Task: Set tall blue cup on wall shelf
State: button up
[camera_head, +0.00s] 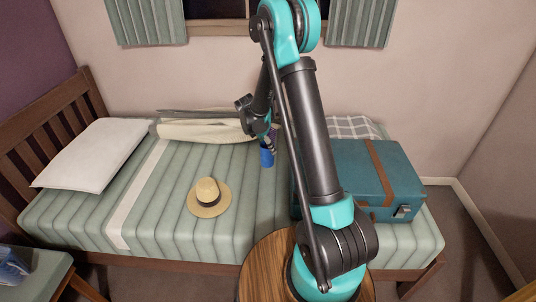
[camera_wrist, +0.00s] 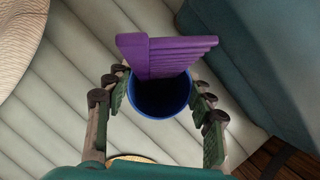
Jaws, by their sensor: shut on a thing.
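The tall blue cup (camera_head: 266,158) is upright over the middle of the bed. I cannot tell whether its base touches the cover. My gripper (camera_head: 268,141) is shut on it, and in the wrist view the fingers (camera_wrist: 160,100) stand on either side of its round dark opening (camera_wrist: 160,115). A purple ridged thing (camera_wrist: 165,55) crosses the cup's far rim in the wrist view. It seems to stand in the cup, but its lower end is hidden.
The bed (camera_head: 80,210) holds a straw hat (camera_head: 208,195) left of the cup, a teal suitcase (camera_head: 370,178) on the right, a white pillow (camera_head: 95,155) and a cream bundle (camera_head: 200,130) at the back. A side table (camera_head: 40,275) stands front left. A window is behind.

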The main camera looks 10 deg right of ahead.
aim_at(268, 155)
jog(key=shift+f, duration=2.55)
jog(key=shift+f, duration=0.15)
jog(key=o, duration=1.5)
